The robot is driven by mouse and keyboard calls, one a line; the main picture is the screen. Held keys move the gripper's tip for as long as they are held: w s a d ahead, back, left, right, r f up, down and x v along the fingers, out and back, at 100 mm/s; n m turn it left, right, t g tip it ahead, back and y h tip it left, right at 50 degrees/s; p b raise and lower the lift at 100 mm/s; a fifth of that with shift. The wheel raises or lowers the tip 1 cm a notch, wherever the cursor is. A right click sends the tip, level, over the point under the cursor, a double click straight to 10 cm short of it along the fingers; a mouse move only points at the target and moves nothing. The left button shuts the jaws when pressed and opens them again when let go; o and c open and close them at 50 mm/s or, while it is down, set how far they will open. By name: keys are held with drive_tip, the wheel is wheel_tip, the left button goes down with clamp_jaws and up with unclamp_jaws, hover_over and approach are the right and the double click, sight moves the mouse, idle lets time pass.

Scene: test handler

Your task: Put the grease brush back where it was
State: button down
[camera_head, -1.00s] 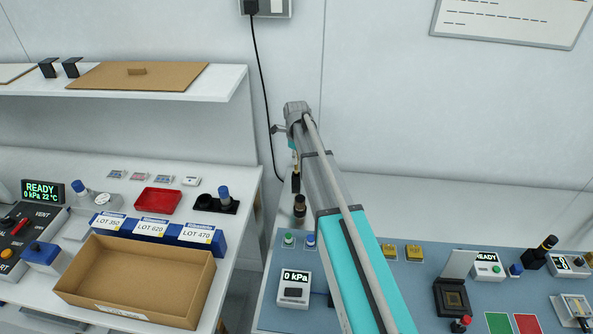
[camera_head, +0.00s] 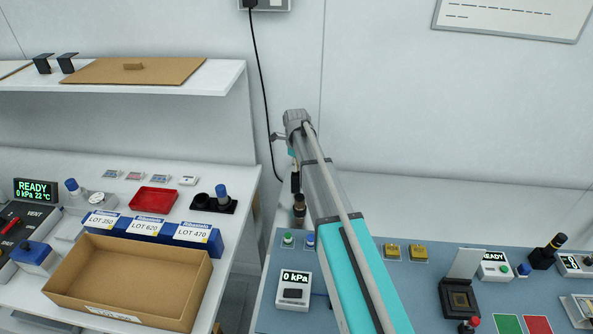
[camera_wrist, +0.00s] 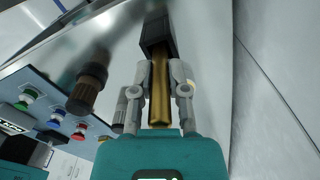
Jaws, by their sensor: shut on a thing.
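The grease brush (camera_wrist: 160,85) looks like a brass-coloured shaft with a black block at its far end. My gripper (camera_wrist: 161,98) is shut on the brass shaft in the wrist view. In the head view, a dark slim part of the brush (camera_head: 295,182) shows beside my arm, pointing down; my fingers are mostly hidden there. A brown cylinder with a dark collar (camera_head: 299,205) stands just below it at the back left corner of the blue-topped bench. The cylinder also shows left of my gripper in the wrist view (camera_wrist: 88,85), apart from the brush.
Green and blue buttons (camera_head: 288,239) and a 0 kPa gauge (camera_head: 293,290) sit near the cylinder. The left bench holds a cardboard box (camera_head: 130,280), a red tray (camera_head: 153,199) and lot bins (camera_head: 145,227). A wall cable (camera_head: 262,100) hangs close to my arm.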

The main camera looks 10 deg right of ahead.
drive_tip(key=shift+f+b, duration=0.35)
drive_tip(key=shift+f, duration=0.1)
drive_tip(key=c, duration=0.6)
unclamp_jaws()
drive_tip(key=shift+r, duration=0.1)
drive_tip(key=shift+c, duration=0.2)
wheel_tip(320, 180, up, 3)
drive_tip(key=p, duration=0.3)
drive_tip(key=shift+f, duration=0.2)
drive_tip(key=r+p, duration=0.3)
drive_tip(key=shift+w+r, duration=0.2)
drive_tip(key=shift+w, duration=0.1)
wheel_tip(320, 180, up, 8)
drive_tip(key=p, duration=0.8)
drive_tip(key=shift+f, duration=0.1)
drive_tip(key=shift+s, duration=0.1)
